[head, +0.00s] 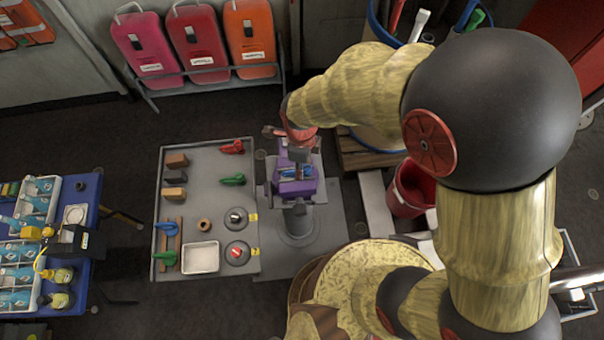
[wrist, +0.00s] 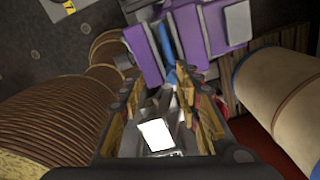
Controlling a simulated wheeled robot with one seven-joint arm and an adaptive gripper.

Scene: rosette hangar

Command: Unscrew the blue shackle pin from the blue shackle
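A purple vise (head: 296,187) stands on a grey pedestal, with the blue shackle (head: 289,173) held in it. The vise also shows at the top of the wrist view (wrist: 203,32), with a narrow blue part (wrist: 167,45) between its purple jaws. I cannot tell pin from shackle body there. My gripper (wrist: 163,88) points down at the vise. Its fingers stand apart on either side of the blue part's near end, and I see no clear contact. In the head view my wrist hides most of the fingers.
Left of the vise, a grey table (head: 207,190) holds red, green and blue hardware, blocks, round pieces and a white tray (head: 200,257). A blue cart (head: 82,215) with bottles stands farther left. A red bucket (head: 413,190) is to the right.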

